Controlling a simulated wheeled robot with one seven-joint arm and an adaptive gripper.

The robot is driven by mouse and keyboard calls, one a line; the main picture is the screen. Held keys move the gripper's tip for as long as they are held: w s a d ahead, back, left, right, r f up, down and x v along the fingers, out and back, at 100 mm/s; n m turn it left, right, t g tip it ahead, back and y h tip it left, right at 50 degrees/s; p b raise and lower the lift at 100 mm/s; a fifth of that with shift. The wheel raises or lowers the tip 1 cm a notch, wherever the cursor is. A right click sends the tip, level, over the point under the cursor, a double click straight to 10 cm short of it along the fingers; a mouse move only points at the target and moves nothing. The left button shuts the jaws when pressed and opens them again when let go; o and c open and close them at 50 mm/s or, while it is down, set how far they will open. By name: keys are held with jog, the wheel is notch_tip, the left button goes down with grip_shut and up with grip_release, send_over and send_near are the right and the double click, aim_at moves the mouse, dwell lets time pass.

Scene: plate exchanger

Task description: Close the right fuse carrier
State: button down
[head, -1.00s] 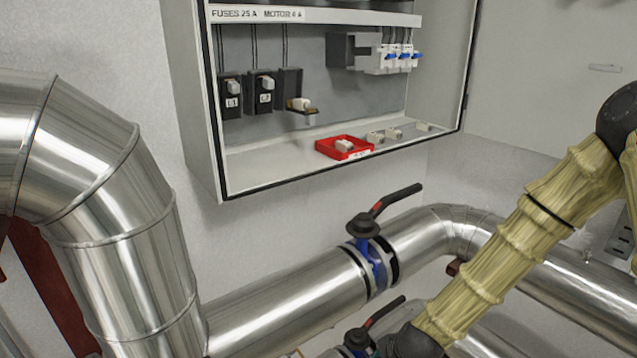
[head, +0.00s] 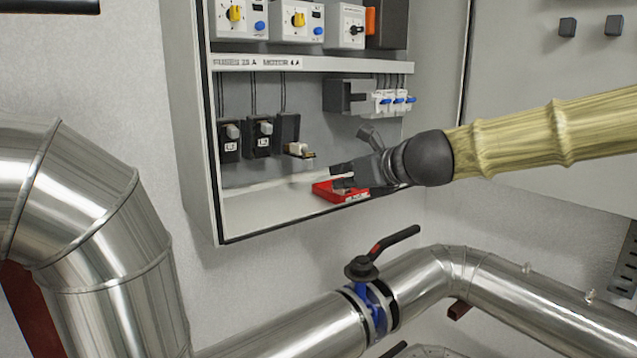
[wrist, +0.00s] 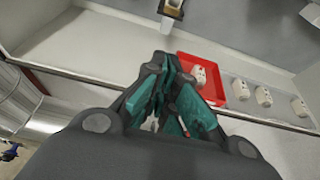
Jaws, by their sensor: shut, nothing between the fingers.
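The right fuse carrier (head: 302,154) is the third in the row and stands swung down and out from its dark holder (head: 287,128), with a pale fuse in it. In the wrist view the carrier (wrist: 172,9) shows partly at the top edge. My gripper (head: 336,176) is in front of the cabinet, below and right of the carrier and apart from it. In the wrist view my gripper (wrist: 163,65) is shut and empty, its fingers pointing toward the carrier.
The L1 carrier (head: 230,142) and the L2 carrier (head: 260,135) are upright at the left. A red tray (head: 325,192) lies on the cabinet floor behind my gripper, with a white fuse (wrist: 198,75) in it. Several white pieces (wrist: 264,95) lie right of it. A valve handle (head: 395,238) and pipes are below.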

aim_at(300, 156)
jog(key=shift+p+x, duration=1.2)
jog(key=shift+x, duration=3.85)
jog(key=shift+r, duration=0.25)
